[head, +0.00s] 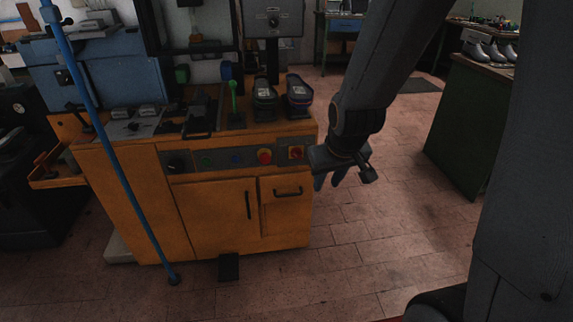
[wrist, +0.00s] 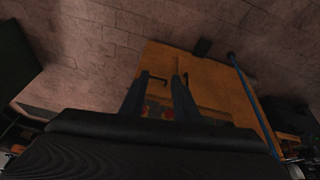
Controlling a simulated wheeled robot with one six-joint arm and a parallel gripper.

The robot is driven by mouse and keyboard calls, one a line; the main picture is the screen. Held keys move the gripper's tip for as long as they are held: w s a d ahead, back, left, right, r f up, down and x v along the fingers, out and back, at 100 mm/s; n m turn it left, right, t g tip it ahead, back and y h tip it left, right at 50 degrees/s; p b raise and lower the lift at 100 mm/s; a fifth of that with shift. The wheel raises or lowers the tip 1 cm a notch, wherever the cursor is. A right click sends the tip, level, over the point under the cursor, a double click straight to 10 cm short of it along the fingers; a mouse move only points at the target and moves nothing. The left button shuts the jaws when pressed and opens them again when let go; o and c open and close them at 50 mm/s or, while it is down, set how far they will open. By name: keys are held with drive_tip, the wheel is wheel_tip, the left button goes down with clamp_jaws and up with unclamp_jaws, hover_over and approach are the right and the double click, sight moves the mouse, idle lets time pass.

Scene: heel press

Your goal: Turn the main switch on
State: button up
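The orange press cabinet (head: 215,215) has a grey control strip (head: 225,158) along its upper front. A red and yellow square switch (head: 296,153), which looks like the main switch, sits at the strip's right end. Its handle position is too small to read. My gripper (head: 329,181) hangs just right of and slightly below the switch, near the cabinet's right front edge. In the wrist view the two fingers of my gripper (wrist: 160,78) are apart, with nothing held between them. Red spots show between and beside the fingers there, but I cannot tell which control they are.
A red round button (head: 265,156), smaller buttons and a black knob (head: 176,161) share the strip. A door handle (head: 288,193) sticks out below the switch. A blue pole (head: 115,160) stands at left front, a black pedal (head: 229,267) on the floor. Floor right of the cabinet is clear.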

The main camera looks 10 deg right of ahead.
drive_tip(key=w+f+n+t+b, duration=0.2)
drive_tip(key=w+f+t+b, duration=0.15)
drive_tip(key=w+f, duration=0.45)
drive_tip(key=w+f+n+t+b, duration=0.25)
drive_tip(key=w+f+b, duration=0.25)
drive_tip(key=w, duration=0.8)
drive_tip(key=n+t+b, duration=0.3)
drive_tip(key=t+b, duration=0.4)
drive_tip(key=t, duration=0.1)
approach(297, 156)
drive_tip(key=w, duration=0.9)
drive_tip(key=shift+r, duration=0.1)
drive_tip(key=shift+c, duration=0.2)
clamp_jaws()
